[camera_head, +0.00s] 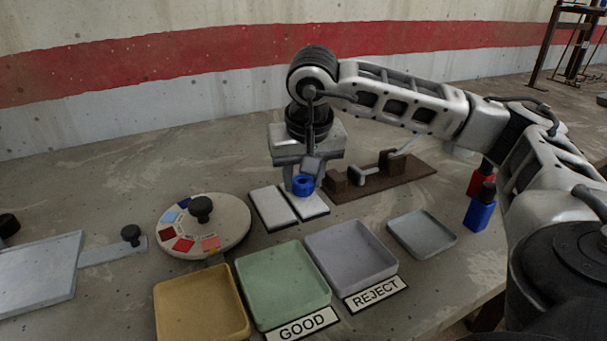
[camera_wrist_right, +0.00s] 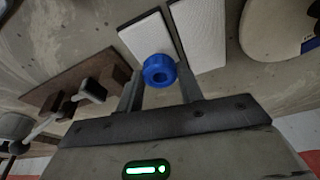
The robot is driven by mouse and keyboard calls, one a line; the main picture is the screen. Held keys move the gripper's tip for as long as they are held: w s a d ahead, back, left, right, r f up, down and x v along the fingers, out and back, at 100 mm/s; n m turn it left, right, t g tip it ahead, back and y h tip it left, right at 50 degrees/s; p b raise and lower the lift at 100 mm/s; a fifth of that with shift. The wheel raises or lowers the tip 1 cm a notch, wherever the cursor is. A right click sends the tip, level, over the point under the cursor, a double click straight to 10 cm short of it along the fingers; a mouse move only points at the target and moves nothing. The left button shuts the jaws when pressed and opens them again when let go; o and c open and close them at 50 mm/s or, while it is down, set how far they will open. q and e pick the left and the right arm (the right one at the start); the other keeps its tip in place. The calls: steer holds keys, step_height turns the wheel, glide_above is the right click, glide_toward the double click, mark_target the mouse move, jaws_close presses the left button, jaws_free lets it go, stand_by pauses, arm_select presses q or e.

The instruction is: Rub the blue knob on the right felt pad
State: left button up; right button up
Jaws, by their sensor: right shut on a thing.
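The blue knob (camera_head: 303,186) is held between the fingers of my right gripper (camera_head: 302,182), which points down. In the right wrist view the blue knob (camera_wrist_right: 159,71) sits between the two fingertips (camera_wrist_right: 160,88). The right felt pad (camera_head: 313,207) is a pale strip in a dark frame, and the knob is at its far end. It also shows in the right wrist view (camera_wrist_right: 146,38). I cannot tell whether the knob touches the pad. The left felt pad (camera_head: 273,208) lies beside it, empty. My left gripper is not in view.
A brown board with a clamp (camera_head: 410,183) lies right of the pads. A round dial plate (camera_head: 238,232) stands left. Yellow (camera_head: 200,312), green (camera_head: 282,285) and grey (camera_head: 350,258) trays lie in front. A small metal tray (camera_head: 422,235) and red and blue bottles (camera_head: 479,215) are at right.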

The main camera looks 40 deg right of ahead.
steer(key=shift+f, duration=0.3)
stand_by(0.5)
steer(key=o, duration=0.9)
steer(key=shift+o, duration=0.2)
steer(key=shift+r, duration=0.2)
jaws_close()
steer(key=shift+r, duration=0.2)
